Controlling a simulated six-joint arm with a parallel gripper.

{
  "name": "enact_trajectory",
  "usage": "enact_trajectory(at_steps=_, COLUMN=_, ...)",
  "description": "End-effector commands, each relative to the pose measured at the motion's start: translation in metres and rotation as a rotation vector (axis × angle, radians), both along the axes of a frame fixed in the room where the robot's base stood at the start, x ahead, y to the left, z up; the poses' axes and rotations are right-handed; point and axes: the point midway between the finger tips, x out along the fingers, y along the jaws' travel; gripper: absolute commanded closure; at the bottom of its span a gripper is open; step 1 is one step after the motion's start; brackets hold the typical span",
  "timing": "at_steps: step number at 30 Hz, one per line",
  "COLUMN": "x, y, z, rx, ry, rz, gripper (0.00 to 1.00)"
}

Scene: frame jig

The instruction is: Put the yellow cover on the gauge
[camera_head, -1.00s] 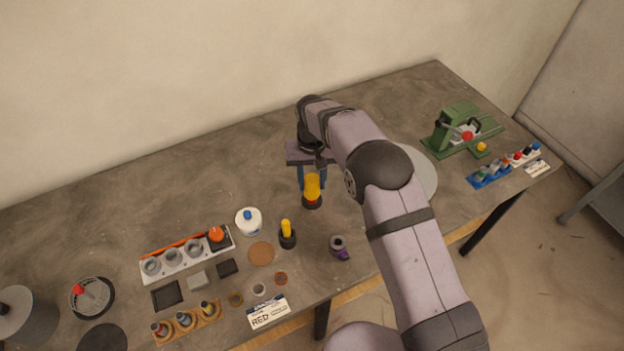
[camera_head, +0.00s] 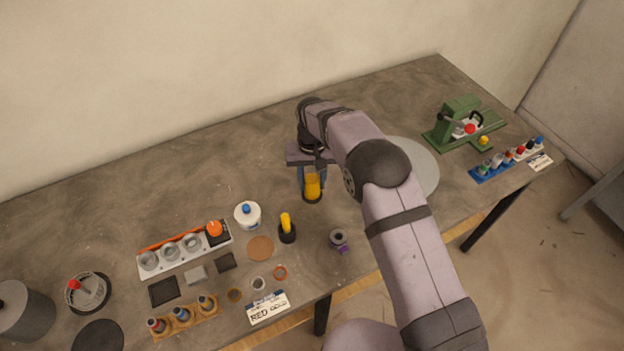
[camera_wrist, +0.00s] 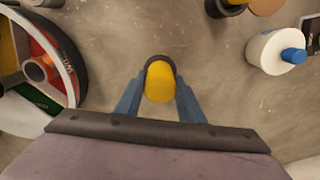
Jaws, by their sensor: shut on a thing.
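The yellow cover (camera_head: 312,187) is a rounded yellow piece between the blue fingers of my gripper (camera_head: 312,180), which is shut on it. It also shows in the wrist view (camera_wrist: 160,83), between the two fingertips (camera_wrist: 160,98). A dark round rim (camera_wrist: 160,62) shows around its far end; I cannot tell whether this belongs to the cover or to a thing beneath it. I cannot tell for sure which thing is the gauge.
A yellow peg in a black base (camera_head: 287,230) and a white bottle with blue cap (camera_head: 247,215) stand left of my gripper. A grey disc (camera_head: 425,170) lies right, partly behind my arm. A green machine (camera_head: 462,122) stands far right. The table's back left is clear.

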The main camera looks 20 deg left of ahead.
Motion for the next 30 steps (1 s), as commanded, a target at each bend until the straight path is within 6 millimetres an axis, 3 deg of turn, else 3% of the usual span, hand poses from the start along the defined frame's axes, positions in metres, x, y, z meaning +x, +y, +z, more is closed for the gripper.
enact_trajectory(at_steps=12, x=0.0001, y=0.0000, z=-0.0009, rx=0.000, ry=0.000, rz=0.000, gripper=0.86)
enact_trajectory(at_steps=13, x=0.0001, y=0.0000, z=-0.0009, rx=0.000, ry=0.000, rz=0.000, gripper=0.63)
enact_trajectory(at_steps=15, x=0.0001, y=0.0001, z=-0.0009, rx=0.000, ry=0.000, rz=0.000, gripper=0.46)
enact_trajectory(at_steps=16, x=0.0001, y=0.0000, z=-0.0009, rx=0.000, ry=0.000, rz=0.000, gripper=0.43)
enact_trajectory(at_steps=22, x=0.0001, y=0.0000, z=-0.0009, rx=0.000, ry=0.000, rz=0.000, gripper=0.43)
enact_trajectory(at_steps=23, x=0.0000, y=0.0000, z=-0.0010, rx=0.000, ry=0.000, rz=0.000, gripper=0.37)
enact_trajectory(at_steps=30, x=0.0000, y=0.0000, z=-0.0010, rx=0.000, ry=0.000, rz=0.000, gripper=0.37)
